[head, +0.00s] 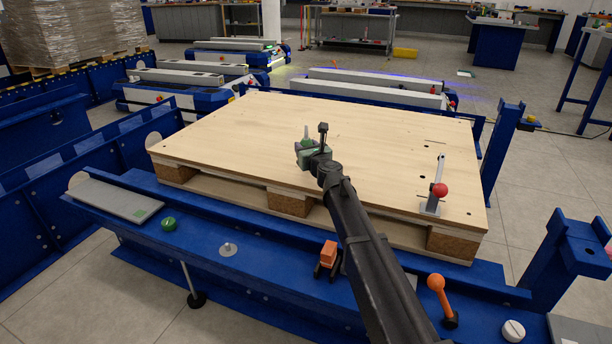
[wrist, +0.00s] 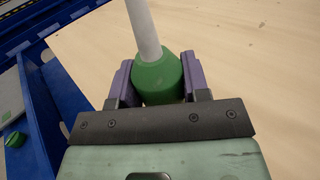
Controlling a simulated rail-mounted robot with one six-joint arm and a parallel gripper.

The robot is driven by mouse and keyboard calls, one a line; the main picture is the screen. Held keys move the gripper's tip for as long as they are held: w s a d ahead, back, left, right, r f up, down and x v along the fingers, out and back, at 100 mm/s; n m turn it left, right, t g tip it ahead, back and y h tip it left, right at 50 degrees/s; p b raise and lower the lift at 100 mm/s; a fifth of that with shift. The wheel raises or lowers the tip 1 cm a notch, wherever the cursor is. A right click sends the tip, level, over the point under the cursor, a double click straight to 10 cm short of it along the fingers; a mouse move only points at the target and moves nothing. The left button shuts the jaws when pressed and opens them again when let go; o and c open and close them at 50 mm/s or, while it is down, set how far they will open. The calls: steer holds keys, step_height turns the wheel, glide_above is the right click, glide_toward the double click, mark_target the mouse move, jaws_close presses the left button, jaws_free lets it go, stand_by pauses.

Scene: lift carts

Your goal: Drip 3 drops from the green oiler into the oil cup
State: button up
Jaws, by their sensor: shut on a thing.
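The green oiler (wrist: 160,80) has a round green body and a long pale spout. In the wrist view my gripper's purple jaws (wrist: 152,85) are shut on its body from both sides. In the head view my gripper (head: 306,143) is over the wooden pallet top, and a bit of the oiler shows there with the spout pointing up. A small metal disc with a central stem (head: 228,248) sits on the blue front beam, left of my arm. I cannot tell for sure whether it is the oil cup. The oiler is well apart from it.
The wooden pallet (head: 230,130) rests on the blue lift frame. A red-knobbed lever (head: 439,190) stands on its right side.

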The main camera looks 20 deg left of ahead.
step_height(320, 180, down, 4)
steer(key=b, duration=0.4)
steer(key=shift+r, duration=0.25)
steer(key=shift+f, duration=0.25)
steer(key=o, duration=1)
steer(key=shift+r, duration=0.1)
steer(key=shift+c, duration=0.2)
steer(key=v, duration=1)
steer(key=shift+s+d, duration=0.3)
